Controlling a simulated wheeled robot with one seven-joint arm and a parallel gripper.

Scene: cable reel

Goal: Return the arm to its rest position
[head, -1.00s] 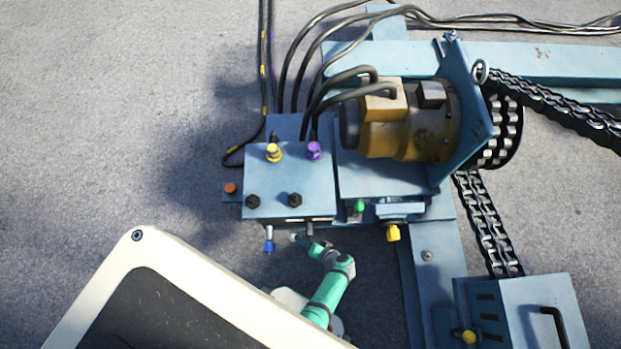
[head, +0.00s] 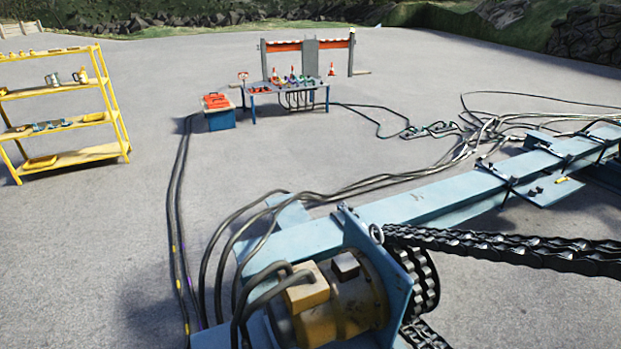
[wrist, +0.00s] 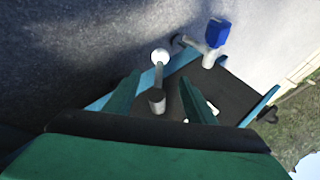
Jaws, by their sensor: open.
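In the wrist view my gripper (wrist: 160,78) is open, its two green fingers spread apart. A grey lever (wrist: 157,100) with a white, ball-like end shows between and beyond the fingers; I cannot tell whether they touch it. A valve with a blue handle (wrist: 217,32) stands beyond the fingers to the upper right. A dark panel with blue edges (wrist: 228,92) lies behind the right finger. My arm and gripper are not in the head view.
In the head view the blue reel frame (head: 320,240) with a yellow motor (head: 335,310) and black chains (head: 500,248) fills the lower right. Cables run to a far table (head: 265,90). A yellow shelf (head: 75,158) stands at left. Open pavement lies between.

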